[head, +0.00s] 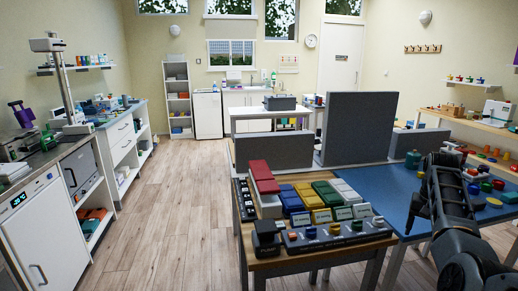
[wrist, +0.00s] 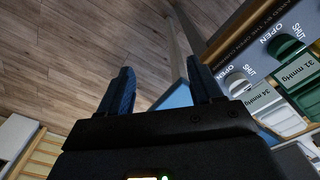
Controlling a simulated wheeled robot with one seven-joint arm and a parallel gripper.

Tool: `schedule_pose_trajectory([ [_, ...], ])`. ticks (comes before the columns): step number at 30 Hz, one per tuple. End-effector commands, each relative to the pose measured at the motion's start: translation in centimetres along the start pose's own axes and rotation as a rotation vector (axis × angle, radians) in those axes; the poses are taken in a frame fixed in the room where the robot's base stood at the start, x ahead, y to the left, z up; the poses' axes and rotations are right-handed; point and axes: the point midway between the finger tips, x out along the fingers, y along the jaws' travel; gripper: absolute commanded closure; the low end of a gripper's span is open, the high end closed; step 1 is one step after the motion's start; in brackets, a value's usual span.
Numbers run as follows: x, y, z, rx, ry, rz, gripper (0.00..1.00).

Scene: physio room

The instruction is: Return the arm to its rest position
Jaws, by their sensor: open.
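My arm (head: 446,205) is at the right of the head view, raised and bent over the blue-topped table. My gripper (wrist: 160,82) shows in the wrist view with its two dark fingers spread wide apart. Nothing is between the fingers. The wrist view looks past the fingers to the wooden floor and a table edge. A panel (wrist: 262,62) with OPEN and SHUT markings and mmHg labels lies to the right of the fingers, apart from them.
A wooden table holds a control box (head: 336,234) and several coloured blocks (head: 293,202). Grey screens (head: 358,128) stand behind it. The blue table (head: 388,184) bears small coloured items by my arm. The floor (head: 180,200) at left centre is clear.

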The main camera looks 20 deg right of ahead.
Motion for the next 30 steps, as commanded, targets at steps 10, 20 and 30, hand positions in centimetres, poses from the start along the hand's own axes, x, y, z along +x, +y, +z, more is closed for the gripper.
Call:
schedule_pose_trajectory([
  [10, 5.7, -0.6, 2.7, -0.052, 0.09, 0.023, 0.35],
  [20, 14.3, -1.3, 9.6, -0.185, 0.274, 0.046, 0.35],
  [30, 19.6, -1.3, 20.3, -0.386, 0.509, 0.013, 0.35],
])
